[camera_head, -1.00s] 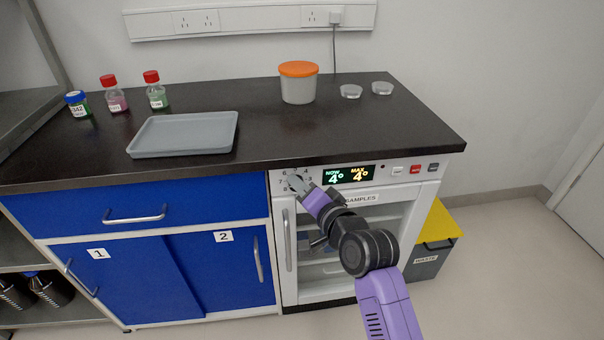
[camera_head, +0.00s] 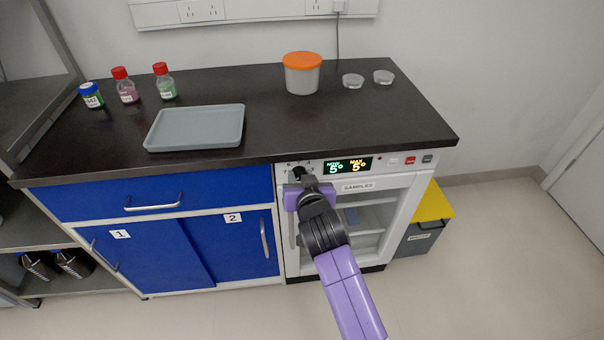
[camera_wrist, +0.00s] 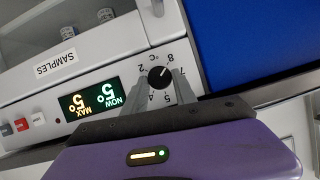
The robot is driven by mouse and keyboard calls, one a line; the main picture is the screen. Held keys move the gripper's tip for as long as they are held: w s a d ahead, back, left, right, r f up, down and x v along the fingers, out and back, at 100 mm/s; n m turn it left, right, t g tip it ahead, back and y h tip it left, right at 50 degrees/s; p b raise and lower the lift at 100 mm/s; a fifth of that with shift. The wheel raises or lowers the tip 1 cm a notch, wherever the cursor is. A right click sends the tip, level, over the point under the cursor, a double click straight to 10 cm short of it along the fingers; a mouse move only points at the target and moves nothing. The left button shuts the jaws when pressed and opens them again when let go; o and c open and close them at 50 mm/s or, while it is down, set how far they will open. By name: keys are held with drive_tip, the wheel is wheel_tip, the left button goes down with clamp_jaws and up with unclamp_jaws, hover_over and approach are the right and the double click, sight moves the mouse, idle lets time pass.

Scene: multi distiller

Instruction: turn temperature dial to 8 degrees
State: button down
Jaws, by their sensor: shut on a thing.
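The temperature dial is a black round knob (camera_wrist: 159,77) with numbers printed around it, seen upside down in the wrist view. My gripper (camera_wrist: 160,88) is shut on the dial, one finger on each side of it. In the head view my gripper (camera_head: 297,178) covers most of the dial at the upper left of the fridge front. The display (camera_head: 348,166) reads NOW 5° and MAX 5°, and it also shows in the wrist view (camera_wrist: 91,101).
The fridge has a glass door labelled SAMPLES (camera_head: 358,186). Blue cabinets (camera_head: 180,250) stand to its left and a yellow-lidded waste bin (camera_head: 432,205) to its right. The dark counter above holds a grey tray (camera_head: 195,128), an orange-lidded tub (camera_head: 302,75) and several bottles.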

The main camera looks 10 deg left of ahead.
drive_tip(key=shift+a+n+h, duration=0.1)
drive_tip(key=shift+n+h, duration=0.3)
idle(0.3)
drive_tip(key=c, duration=1)
unclamp_jaws()
drive_tip(key=p+v, duration=0.1)
drive_tip(key=v, duration=0.6)
drive_tip(key=shift+s, duration=0.35)
